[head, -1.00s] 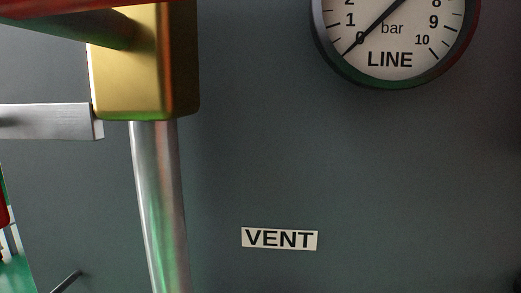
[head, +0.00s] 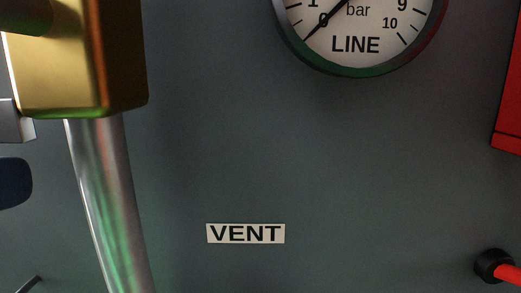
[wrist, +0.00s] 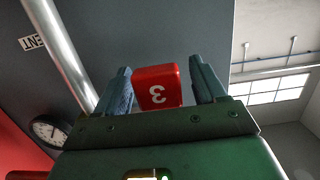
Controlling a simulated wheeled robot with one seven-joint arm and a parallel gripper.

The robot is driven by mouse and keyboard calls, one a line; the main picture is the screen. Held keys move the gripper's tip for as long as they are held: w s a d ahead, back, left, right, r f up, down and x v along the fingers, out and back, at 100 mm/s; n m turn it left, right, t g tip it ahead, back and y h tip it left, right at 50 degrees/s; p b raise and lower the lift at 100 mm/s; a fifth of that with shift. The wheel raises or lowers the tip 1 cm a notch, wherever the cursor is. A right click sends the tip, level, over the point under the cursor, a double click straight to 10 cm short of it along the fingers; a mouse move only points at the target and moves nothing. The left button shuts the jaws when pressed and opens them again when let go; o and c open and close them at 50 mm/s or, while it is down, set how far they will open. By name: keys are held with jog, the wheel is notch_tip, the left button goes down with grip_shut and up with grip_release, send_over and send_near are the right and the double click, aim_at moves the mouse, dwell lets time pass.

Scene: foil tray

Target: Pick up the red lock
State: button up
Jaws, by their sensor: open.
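The red lock (wrist: 157,88) shows in the wrist view as a red block with a pale "3" that appears upside down. My gripper (wrist: 160,65) is open, with one blue-grey finger on each side of the lock. A small gap shows at the right finger; the left finger looks very close to the lock, and I cannot tell if it touches. The lock's lower part is hidden behind the green gripper body, and no shackle is visible. I cannot make out the lock for certain in the head view.
A brass block (head: 75,60) on a steel pipe (head: 105,190) stands at left in the head view. A gauge (head: 357,45) and a VENT label (head: 245,233) are on the grey wall. A red box (head: 510,90) and a black-ended red part (head: 494,265) are at right.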

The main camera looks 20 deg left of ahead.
jog(key=shift+c, duration=0.2)
jog(key=c, duration=1)
jog(key=shift+c, duration=0.2)
jog(key=shift+r, duration=0.1)
